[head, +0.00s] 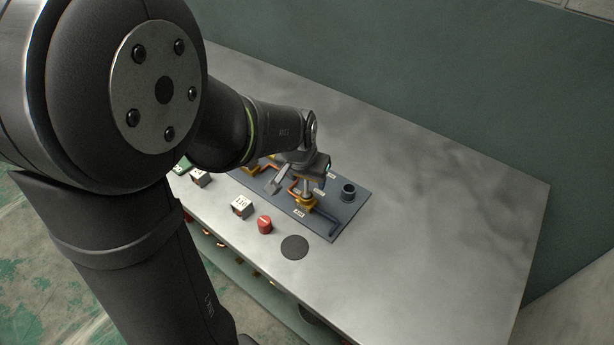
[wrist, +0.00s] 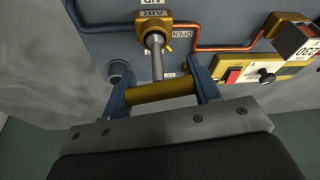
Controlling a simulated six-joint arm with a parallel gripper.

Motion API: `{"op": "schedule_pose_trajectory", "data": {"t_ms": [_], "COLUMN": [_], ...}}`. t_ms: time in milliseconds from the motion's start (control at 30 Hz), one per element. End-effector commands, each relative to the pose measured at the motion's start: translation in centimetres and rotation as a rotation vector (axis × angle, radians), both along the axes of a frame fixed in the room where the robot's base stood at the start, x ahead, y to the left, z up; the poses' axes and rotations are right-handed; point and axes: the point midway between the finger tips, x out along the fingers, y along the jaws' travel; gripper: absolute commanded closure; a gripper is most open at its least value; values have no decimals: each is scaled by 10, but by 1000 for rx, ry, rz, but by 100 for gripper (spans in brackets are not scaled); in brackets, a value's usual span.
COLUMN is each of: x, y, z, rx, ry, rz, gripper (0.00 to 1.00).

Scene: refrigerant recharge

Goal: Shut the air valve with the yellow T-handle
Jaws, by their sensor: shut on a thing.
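The air valve has a brass-yellow body (wrist: 153,32) with an AIR label, and it stands on a dark blue-grey panel (wrist: 90,42). A grey stem (wrist: 157,60) runs from the body to the yellow T-handle (wrist: 160,91). My gripper (wrist: 162,90) is shut on the T-handle, with one blue finger at each end of the bar. An OPEN label (wrist: 182,33) is beside the valve; another label near the handle is mostly hidden. In the head view my gripper (head: 308,178) is over the valve body (head: 305,203), and the handle is hard to make out.
A dark round cup (head: 348,191) stands on the panel near the valve. A white-topped block (head: 242,206), red cap (head: 264,224) and black disc (head: 294,246) lie in front.

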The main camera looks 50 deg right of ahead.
Motion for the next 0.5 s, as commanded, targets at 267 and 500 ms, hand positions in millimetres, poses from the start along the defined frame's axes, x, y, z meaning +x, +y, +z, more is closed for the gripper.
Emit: {"op": "schedule_pose_trajectory", "data": {"t_ms": [267, 500], "x": [0, 0], "y": [0, 0], "z": [0, 0], "rx": [0, -1], "ry": [0, 0], "rz": [-13, -170], "gripper": [66, 66]}}
